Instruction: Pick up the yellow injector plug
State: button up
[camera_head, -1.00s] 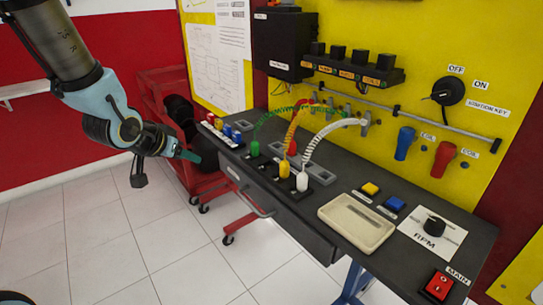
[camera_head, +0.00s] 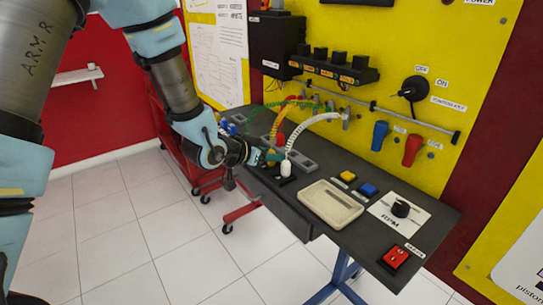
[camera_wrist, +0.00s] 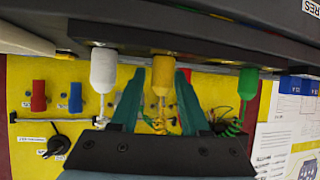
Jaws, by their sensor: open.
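The yellow injector plug (camera_wrist: 163,76) shows in the wrist view, which is upside down, with its coiled yellow cable below it. My gripper (camera_wrist: 159,73) is open, with one teal finger on each side of the yellow plug; I cannot tell whether either touches it. The white plug (camera_wrist: 103,70) is just outside the left finger, and the green plug (camera_wrist: 247,83) is farther off to the right. In the head view, my gripper (camera_head: 262,157) is at the bench's left part and hides the yellow plug's body. The white plug (camera_head: 286,168) stands to its right.
The dark bench (camera_head: 345,240) carries a beige tray (camera_head: 331,204), yellow and blue buttons, an RPM dial (camera_head: 401,209) and a red main switch (camera_head: 395,257). Coiled cables arch from the plugs to the rail on the yellow panel (camera_head: 460,40). A red cart stands behind my arm.

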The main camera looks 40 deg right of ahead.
jog(key=shift+p+x, duration=0.45)
jog(key=shift+x, duration=1.15)
jog(key=shift+w, duration=0.1)
jog(key=shift+c, duration=0.4)
jog(key=shift+a, duration=0.1)
grip_shut()
